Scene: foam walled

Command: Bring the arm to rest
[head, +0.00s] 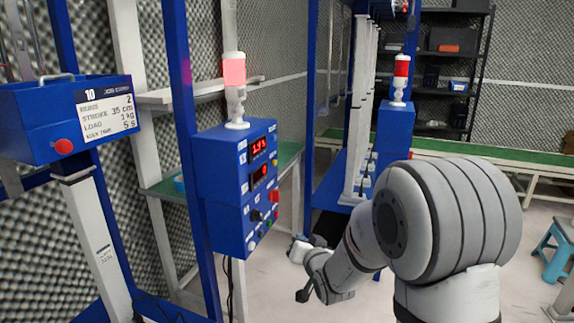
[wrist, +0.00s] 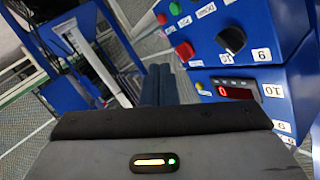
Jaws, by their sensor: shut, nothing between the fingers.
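My gripper (wrist: 159,70) shows in the wrist view with its two fingers together and nothing between them. It points past the side of a blue control box (wrist: 283,75), which fills the upper right there with a red display, a black knob and green and red buttons. I see no contact between the fingers and the box. In the head view my arm reaches from the lower right toward the lower middle. Its wrist end is in front of and right of a blue control box (head: 228,185); the fingertips are hard to make out there.
Blue frame posts (head: 190,130) and a blue unit labelled 10 (head: 60,120) stand at left. A second blue box (head: 394,130) with a red lamp (head: 401,72) stands behind my arm. A blue stool (head: 556,250) is at far right. Pale floor (head: 275,285) lies open below the arm.

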